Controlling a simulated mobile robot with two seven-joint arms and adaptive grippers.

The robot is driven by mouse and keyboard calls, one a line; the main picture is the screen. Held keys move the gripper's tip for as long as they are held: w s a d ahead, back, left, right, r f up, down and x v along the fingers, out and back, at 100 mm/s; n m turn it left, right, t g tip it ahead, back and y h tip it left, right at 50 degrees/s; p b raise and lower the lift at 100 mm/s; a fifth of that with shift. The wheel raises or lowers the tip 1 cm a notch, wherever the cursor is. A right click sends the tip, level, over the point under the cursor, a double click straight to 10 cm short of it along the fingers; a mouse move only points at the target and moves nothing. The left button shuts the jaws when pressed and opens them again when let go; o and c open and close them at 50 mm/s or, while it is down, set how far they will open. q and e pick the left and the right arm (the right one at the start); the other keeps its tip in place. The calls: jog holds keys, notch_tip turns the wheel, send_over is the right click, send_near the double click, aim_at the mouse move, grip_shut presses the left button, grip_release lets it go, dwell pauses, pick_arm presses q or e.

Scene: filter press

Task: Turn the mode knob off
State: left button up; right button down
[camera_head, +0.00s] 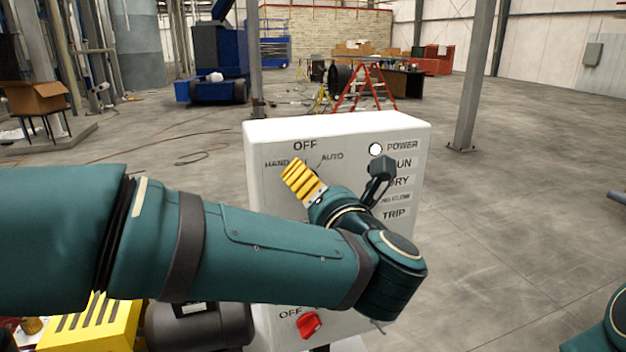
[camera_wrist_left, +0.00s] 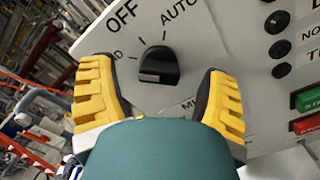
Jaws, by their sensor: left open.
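The mode knob (camera_wrist_left: 158,68) is black and sits on the white control panel (camera_wrist_left: 230,40), below the OFF and AUTO labels in the left wrist view. I cannot tell for sure which label it points at. My left gripper (camera_wrist_left: 160,72) is open, with one yellow finger on each side of the knob and a visible gap to both. In the head view the left gripper (camera_head: 302,180) is in front of the panel (camera_head: 262,200), just under the HAND, OFF and AUTO labels, and it hides the knob. My right gripper is out of view.
A red switch (camera_head: 309,325) is low on the panel. A white lamp (camera_head: 376,149) is beside POWER. Green (camera_wrist_left: 307,98) and red (camera_wrist_left: 307,123) buttons are right of my gripper. A yellow box (camera_head: 95,325) stands at lower left. Open floor lies right of the panel.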

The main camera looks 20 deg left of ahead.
pick_arm(q)
jog(key=shift+x, duration=1.15)
jog(key=c, duration=1.2)
jog(key=m, duration=0.4)
jog(key=shift+f, duration=0.1)
jog(key=shift+d+f+m+p, duration=0.1)
jog(key=shift+m+p, duration=0.55)
jog(key=shift+m, duration=1.75)
